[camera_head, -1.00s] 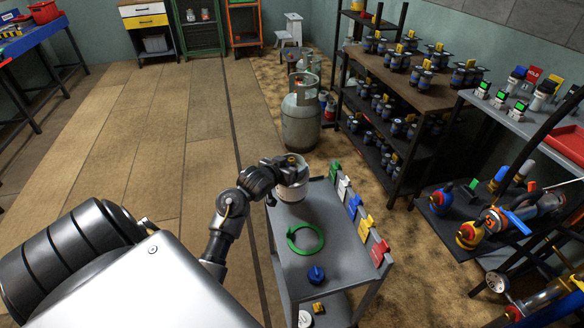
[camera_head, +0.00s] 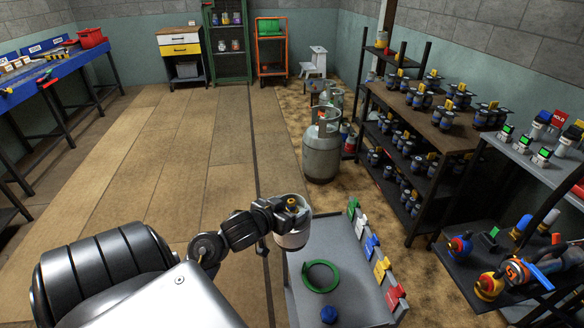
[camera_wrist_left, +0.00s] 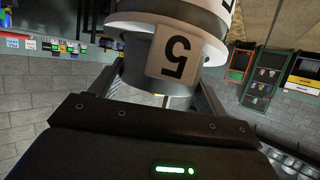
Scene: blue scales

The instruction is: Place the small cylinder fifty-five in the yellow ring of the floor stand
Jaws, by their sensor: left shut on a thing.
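The small cylinder (camera_head: 293,238) is pale white and grey with a brass-coloured valve on top. It is held upright at the far left corner of the grey cart; I cannot tell its height above the cart. My left gripper (camera_head: 279,213) is shut on it from the left. In the left wrist view the cylinder (camera_wrist_left: 215,22) sits between the fingers (camera_wrist_left: 160,85), with a white tag showing a digit 5, upside down. The rest of its marking is cut off. I cannot make out a yellow ring or floor stand. My right gripper is not in view.
The grey cart (camera_head: 344,252) carries a green ring (camera_head: 320,276), a blue part (camera_head: 328,315) and a row of coloured tags. Larger gas cylinders (camera_head: 322,150) stand on the floor beyond. Dark shelves (camera_head: 425,120) with small canisters line the right. The wooden floor at left is open.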

